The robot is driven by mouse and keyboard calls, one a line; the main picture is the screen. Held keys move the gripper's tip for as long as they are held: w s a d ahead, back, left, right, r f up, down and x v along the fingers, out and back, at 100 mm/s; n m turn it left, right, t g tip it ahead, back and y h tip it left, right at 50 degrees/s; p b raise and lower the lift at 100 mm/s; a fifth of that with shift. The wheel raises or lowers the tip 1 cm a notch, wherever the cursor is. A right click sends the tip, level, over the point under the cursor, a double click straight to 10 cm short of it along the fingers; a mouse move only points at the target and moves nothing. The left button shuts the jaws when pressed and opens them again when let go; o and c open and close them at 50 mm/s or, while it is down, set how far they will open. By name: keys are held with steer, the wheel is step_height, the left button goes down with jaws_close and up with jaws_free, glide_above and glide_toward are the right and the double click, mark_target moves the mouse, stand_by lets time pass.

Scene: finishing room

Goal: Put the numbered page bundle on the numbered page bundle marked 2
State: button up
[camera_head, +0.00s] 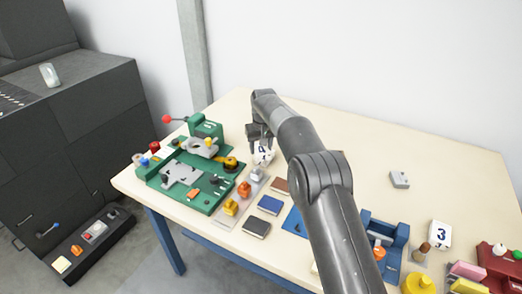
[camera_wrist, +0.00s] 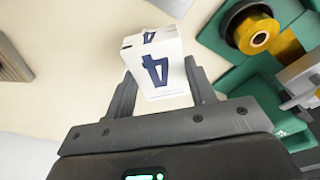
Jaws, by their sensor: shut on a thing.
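My gripper (camera_head: 262,140) is shut on a white numbered page bundle (camera_head: 264,156) over the table, near the right side of the green machine. In the wrist view the bundle (camera_wrist: 158,68) sits between the two fingers of my gripper (camera_wrist: 165,95) and shows a dark blue 4 on its face and a mark on its top. A second white bundle (camera_head: 440,235), marked 3, stands at the right of the table. I see no bundle marked 2; my arm hides part of the table.
The green machine (camera_head: 205,160) with a red-knobbed lever is at the left. Small coloured books (camera_head: 270,205) lie in front. A blue fixture (camera_head: 385,230) and a red tray (camera_head: 490,255) are at the right. The back of the table (camera_head: 350,135) is mostly clear.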

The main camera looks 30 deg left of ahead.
mark_target(263, 151)
steer(key=shift+f, duration=0.8)
steer(key=shift+f, duration=0.1)
steer(key=o, duration=1)
steer(key=shift+f, duration=0.1)
step_height(263, 151, up, 12)
steer(key=s+d, duration=0.1)
steer(key=shift+d, duration=0.15)
steer(key=shift+s, duration=0.1)
